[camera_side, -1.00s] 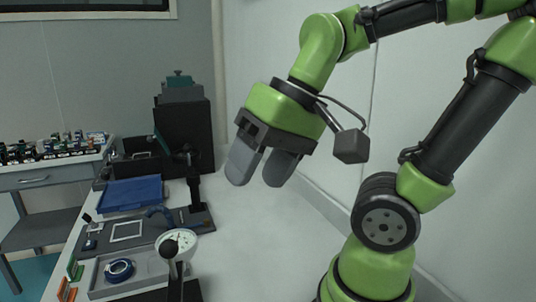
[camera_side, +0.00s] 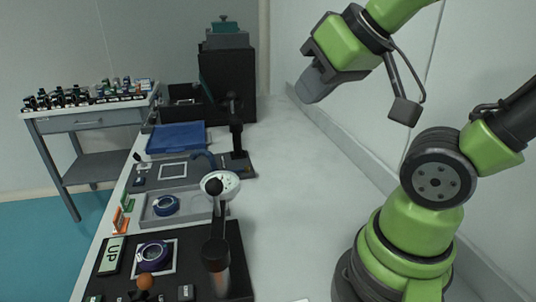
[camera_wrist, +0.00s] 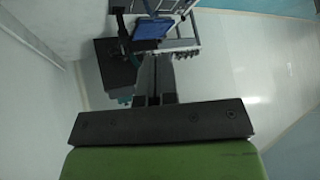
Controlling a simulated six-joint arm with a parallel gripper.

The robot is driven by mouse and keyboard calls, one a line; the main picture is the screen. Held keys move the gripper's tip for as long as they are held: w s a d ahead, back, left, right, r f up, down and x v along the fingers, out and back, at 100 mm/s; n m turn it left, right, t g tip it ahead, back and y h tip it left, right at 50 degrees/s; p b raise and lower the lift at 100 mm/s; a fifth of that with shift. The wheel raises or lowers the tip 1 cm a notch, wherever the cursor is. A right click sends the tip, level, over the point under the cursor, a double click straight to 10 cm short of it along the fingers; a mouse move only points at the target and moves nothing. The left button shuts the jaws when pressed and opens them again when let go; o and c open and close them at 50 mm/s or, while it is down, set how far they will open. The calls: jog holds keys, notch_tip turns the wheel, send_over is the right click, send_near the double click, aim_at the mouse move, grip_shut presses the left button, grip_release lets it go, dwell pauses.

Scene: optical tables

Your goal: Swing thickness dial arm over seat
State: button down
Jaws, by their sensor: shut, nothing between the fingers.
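A white round dial gauge (camera_side: 221,184) stands on the near part of the bench in the side view. A dark arm with a ball-like end (camera_side: 214,187) shows in front of it, above a thick black and grey post (camera_side: 216,265). A dark purple ring on a pale square (camera_side: 154,256) lies left of the post; a blue ring (camera_side: 165,205) lies in a grey tray. I cannot tell which is the seat. My gripper (camera_side: 313,88) is shut and empty, high above the bench's right side, well apart from the dial. Its fingers (camera_wrist: 155,82) also show in the wrist view.
A blue tray (camera_side: 177,137) and a black tower (camera_side: 228,72) stand farther back. A black hooked post (camera_side: 237,135) rises near the dial. A side table (camera_side: 90,112) with small items is at left. The bench's right side (camera_side: 295,190) is clear.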

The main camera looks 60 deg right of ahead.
jog(key=w+d+n+t+h, duration=0.1)
jog(key=w+d+n+h, duration=0.35)
jog(key=d, duration=0.25)
jog(key=n+g+y, duration=0.4)
jog(key=n+y, duration=0.7)
jog(key=n, duration=0.7)
send_near(237, 196)
notch_tip(237, 196, down, 4)
jog(key=s+a, duration=0.2)
jog(key=w, duration=0.4)
jog(key=shift+w+a+f, duration=0.15)
jog(key=shift+a, duration=0.2)
jog(key=shift+w, duration=0.1)
